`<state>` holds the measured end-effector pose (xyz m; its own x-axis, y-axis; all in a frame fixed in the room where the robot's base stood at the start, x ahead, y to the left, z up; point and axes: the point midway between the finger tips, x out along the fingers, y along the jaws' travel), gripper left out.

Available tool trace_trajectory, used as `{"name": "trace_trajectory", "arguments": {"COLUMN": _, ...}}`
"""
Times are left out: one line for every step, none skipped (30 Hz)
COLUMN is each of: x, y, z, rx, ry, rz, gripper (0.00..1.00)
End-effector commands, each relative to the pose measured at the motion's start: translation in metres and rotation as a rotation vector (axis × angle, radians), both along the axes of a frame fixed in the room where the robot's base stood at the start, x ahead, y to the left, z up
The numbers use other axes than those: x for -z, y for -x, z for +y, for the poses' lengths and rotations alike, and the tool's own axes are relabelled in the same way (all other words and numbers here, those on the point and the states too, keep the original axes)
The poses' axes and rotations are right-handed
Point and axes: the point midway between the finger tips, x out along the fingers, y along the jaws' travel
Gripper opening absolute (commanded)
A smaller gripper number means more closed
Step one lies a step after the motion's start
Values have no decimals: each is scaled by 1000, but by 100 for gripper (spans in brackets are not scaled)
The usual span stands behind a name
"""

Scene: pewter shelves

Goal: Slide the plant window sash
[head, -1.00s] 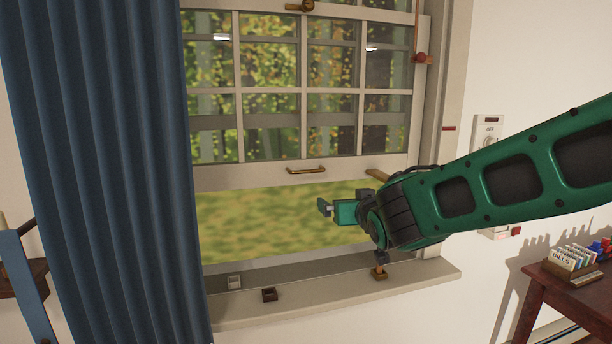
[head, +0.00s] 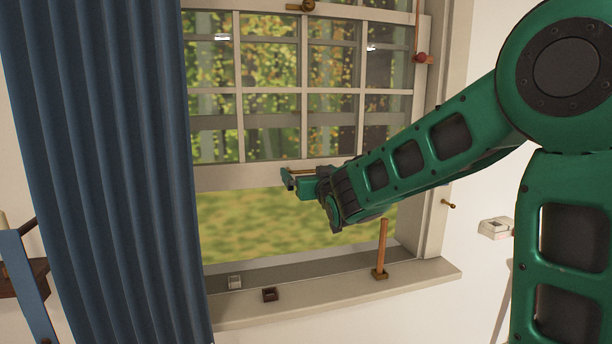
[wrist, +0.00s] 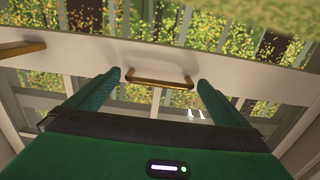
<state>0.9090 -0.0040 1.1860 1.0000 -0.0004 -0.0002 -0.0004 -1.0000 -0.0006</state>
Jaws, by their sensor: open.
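The window sash (head: 225,177) is white with a grid of panes and is partly raised, with an open gap below it. Its brass handle sits on the bottom rail; my gripper largely covers it in the head view. In the wrist view the brass handle (wrist: 160,80) lies just beyond and between my open fingers, on the pale rail (wrist: 220,72). My gripper (head: 287,180) is at the height of the bottom rail, open and empty. Its two green fingers (wrist: 160,85) also show in the wrist view. I cannot tell whether they touch the handle.
A blue curtain (head: 95,170) hangs over the window's left side. A red knob (head: 421,57) hangs at the upper right.

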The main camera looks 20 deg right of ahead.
Motion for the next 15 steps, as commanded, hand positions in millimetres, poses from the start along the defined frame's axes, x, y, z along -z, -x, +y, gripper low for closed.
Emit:
{"name": "trace_trajectory", "arguments": {"x": 1, "y": -5, "z": 0, "rx": 0, "ry": 0, "rz": 1, "gripper": 100}}
{"name": "trace_trajectory", "arguments": {"x": 0, "y": -7, "z": 0, "rx": 0, "ry": 0, "rz": 1, "gripper": 100}}
{"name": "trace_trajectory", "arguments": {"x": 0, "y": -9, "z": 0, "rx": 0, "ry": 0, "rz": 0, "gripper": 100}}
{"name": "trace_trajectory", "arguments": {"x": 0, "y": -10, "z": 0, "rx": 0, "ry": 0, "rz": 1, "gripper": 100}}
{"name": "trace_trajectory", "arguments": {"x": 0, "y": -11, "z": 0, "rx": 0, "ry": 1, "rz": 1, "gripper": 100}}
{"name": "trace_trajectory", "arguments": {"x": 0, "y": -12, "z": 0, "rx": 0, "ry": 1, "rz": 1, "gripper": 100}}
{"name": "trace_trajectory", "arguments": {"x": 0, "y": -12, "z": 0, "rx": 0, "ry": 1, "rz": 1, "gripper": 100}}
{"name": "trace_trajectory", "arguments": {"x": 0, "y": -12, "z": 0, "rx": 0, "ry": 1, "rz": 1, "gripper": 100}}
{"name": "trace_trajectory", "arguments": {"x": 0, "y": -12, "z": 0, "rx": 0, "ry": 1, "rz": 1, "gripper": 100}}
{"name": "trace_trajectory", "arguments": {"x": 0, "y": -12, "z": 0, "rx": 0, "ry": 1, "rz": 1, "gripper": 100}}
{"name": "trace_trajectory", "arguments": {"x": 0, "y": -12, "z": 0, "rx": 0, "ry": 1, "rz": 1, "gripper": 100}}
{"name": "trace_trajectory", "arguments": {"x": 0, "y": -12, "z": 0, "rx": 0, "ry": 1, "rz": 1, "gripper": 100}}
{"name": "trace_trajectory", "arguments": {"x": 0, "y": -12, "z": 0, "rx": 0, "ry": 1, "rz": 1, "gripper": 100}}
{"name": "trace_trajectory", "arguments": {"x": 0, "y": -12, "z": 0, "rx": 0, "ry": 1, "rz": 1, "gripper": 98}}
{"name": "trace_trajectory", "arguments": {"x": 0, "y": -12, "z": 0, "rx": 0, "ry": 1, "rz": 1, "gripper": 88}}
